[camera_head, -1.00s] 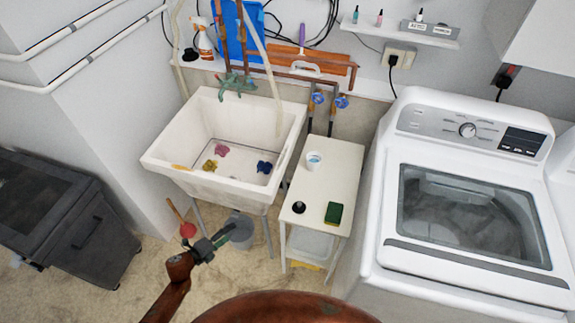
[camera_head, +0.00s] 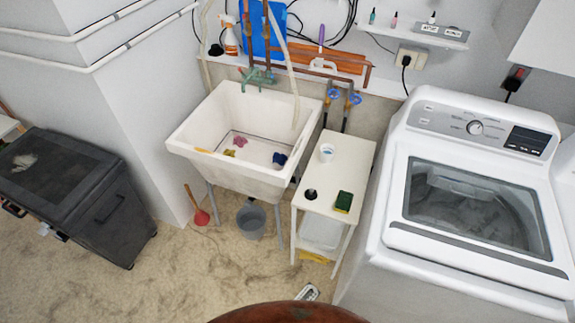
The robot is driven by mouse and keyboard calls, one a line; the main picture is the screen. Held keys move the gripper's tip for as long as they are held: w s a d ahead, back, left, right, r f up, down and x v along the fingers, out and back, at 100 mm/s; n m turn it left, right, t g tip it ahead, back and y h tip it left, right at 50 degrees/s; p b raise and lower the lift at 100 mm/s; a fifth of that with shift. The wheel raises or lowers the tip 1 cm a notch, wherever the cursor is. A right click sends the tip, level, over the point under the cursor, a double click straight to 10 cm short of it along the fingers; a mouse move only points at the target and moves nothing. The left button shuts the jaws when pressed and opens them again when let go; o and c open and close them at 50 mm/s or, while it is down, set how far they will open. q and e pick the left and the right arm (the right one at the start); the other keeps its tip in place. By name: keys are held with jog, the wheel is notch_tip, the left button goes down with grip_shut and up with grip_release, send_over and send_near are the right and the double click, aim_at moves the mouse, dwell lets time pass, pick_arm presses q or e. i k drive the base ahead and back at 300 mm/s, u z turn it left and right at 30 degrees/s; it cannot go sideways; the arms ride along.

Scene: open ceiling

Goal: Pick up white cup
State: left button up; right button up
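A small white cup (camera_head: 327,152) with a bluish inside stands upright toward the back of a narrow cream side table (camera_head: 335,182), between the sink and the washing machine. A dark round item (camera_head: 310,194) and a green and yellow sponge (camera_head: 343,201) lie nearer the table's front edge. Neither of my grippers is in view. Nothing hides the cup.
A white sink (camera_head: 245,180) with several small coloured items inside stands left of the table. A washing machine (camera_head: 450,258) stands close on the right. A grey bucket (camera_head: 251,221) and a red plunger (camera_head: 201,217) are on the floor. Floor is free at front left.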

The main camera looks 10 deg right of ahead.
aim_at(327, 151)
jog(key=u, duration=0.7)
jog(key=k, duration=0.95)
jog(key=u, duration=0.9)
jog(key=i, duration=1.55)
jog(key=z, duration=0.5)
jog(key=i, duration=1)
jog(key=z, duration=1.55)
jog(key=i, duration=0.8)
jog(key=z, duration=0.75)
